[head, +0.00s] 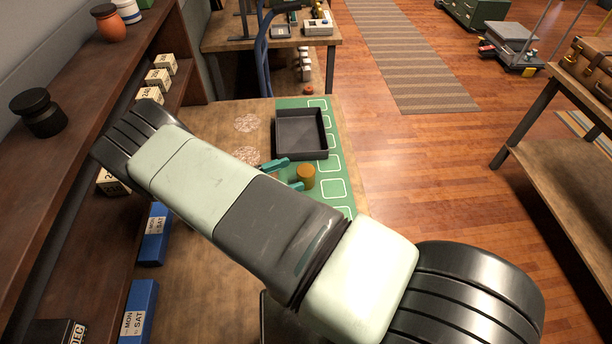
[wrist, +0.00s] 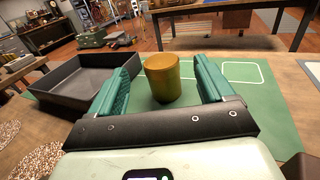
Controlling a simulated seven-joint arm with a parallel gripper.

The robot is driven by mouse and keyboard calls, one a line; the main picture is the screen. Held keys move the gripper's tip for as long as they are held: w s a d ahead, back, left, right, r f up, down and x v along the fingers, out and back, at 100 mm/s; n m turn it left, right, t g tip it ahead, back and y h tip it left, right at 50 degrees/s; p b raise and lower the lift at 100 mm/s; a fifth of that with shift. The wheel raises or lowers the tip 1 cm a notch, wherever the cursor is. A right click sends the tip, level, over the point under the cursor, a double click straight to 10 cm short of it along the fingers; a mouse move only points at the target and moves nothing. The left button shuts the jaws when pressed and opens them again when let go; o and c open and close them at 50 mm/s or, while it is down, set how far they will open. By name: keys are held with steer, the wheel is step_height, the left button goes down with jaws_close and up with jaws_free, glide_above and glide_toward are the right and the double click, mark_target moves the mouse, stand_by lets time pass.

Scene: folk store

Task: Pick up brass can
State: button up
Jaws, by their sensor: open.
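The brass can (head: 306,176) is a short golden cylinder standing upright on the green mat (head: 337,188) in the head view. In the wrist view the can (wrist: 162,78) stands between and slightly beyond the two green fingers of my gripper (wrist: 168,88). The fingers are open, one on each side of it, with a visible gap to the right finger; whether the left finger touches it I cannot tell. In the head view my gripper (head: 283,174) is just left of the can, and my arm hides part of the table.
A dark square tray (head: 324,141) sits on the mat beyond the can, left of my gripper in the wrist view (wrist: 45,92). Shelves with blue boxes (head: 156,234) and a black jar (head: 39,112) line the left side. White-outlined rectangles run along the mat's right edge.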

mark_target(312, 167)
steer(key=shift+w+d+f, duration=0.15)
steer(key=shift+d+f, duration=0.3)
steer(key=shift+f, duration=0.15)
steer(key=x, duration=0.6)
steer(key=shift+w+d, duration=0.15)
steer(key=shift+d, duration=0.1)
steer(key=shift+c, duration=0.4)
